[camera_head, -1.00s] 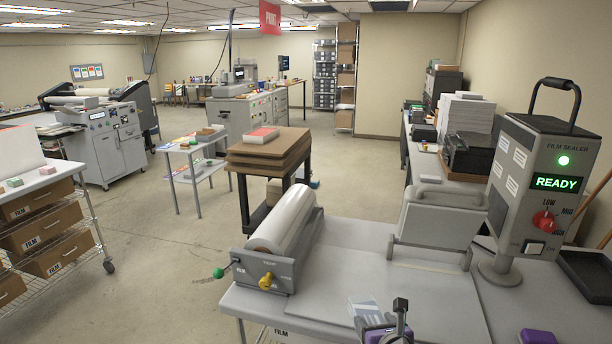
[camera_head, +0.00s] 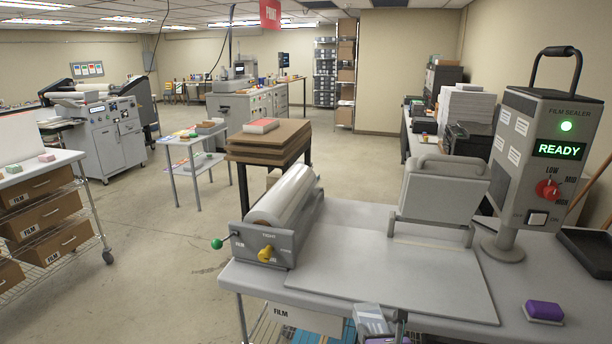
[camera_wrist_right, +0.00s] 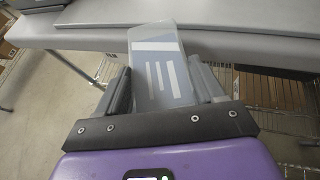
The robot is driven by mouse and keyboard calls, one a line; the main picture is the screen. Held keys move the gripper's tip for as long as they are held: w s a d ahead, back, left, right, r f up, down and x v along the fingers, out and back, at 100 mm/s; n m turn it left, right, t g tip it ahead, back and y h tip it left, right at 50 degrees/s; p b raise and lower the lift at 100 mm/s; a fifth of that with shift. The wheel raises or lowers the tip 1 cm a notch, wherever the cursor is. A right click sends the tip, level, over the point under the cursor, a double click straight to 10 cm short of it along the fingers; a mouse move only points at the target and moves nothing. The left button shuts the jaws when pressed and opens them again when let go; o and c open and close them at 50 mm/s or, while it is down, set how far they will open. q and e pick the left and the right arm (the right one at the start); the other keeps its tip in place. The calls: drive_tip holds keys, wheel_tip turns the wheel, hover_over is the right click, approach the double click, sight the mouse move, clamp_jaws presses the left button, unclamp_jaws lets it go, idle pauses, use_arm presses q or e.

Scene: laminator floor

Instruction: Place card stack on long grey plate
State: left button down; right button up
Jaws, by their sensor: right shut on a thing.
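The long grey plate (camera_head: 390,275) lies flat on the near grey table, in front of the upright grey panel. The card stack (camera_wrist_right: 160,65), pale with white and blue-grey bars, is between the fingers of my right gripper (camera_wrist_right: 165,88) in the right wrist view. In the head view the card stack (camera_head: 370,320) and the right gripper (camera_head: 385,330) are at the bottom edge, by the table's front edge, apart from the plate's top surface. The right gripper is shut on the stack. My left gripper is not in view.
A film roll holder (camera_head: 275,225) with a green knob stands left of the plate. A film sealer (camera_head: 540,150) reading READY stands at right. A purple-topped block (camera_head: 544,311) lies right of the plate. The plate's top is clear.

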drive_tip(key=s+f, duration=0.5)
drive_tip(key=f, duration=0.7)
drive_tip(key=shift+d, duration=0.25)
drive_tip(key=shift+s+a+f, duration=0.15)
drive_tip(key=shift+s+f, duration=0.25)
drive_tip(key=shift+s, duration=0.05)
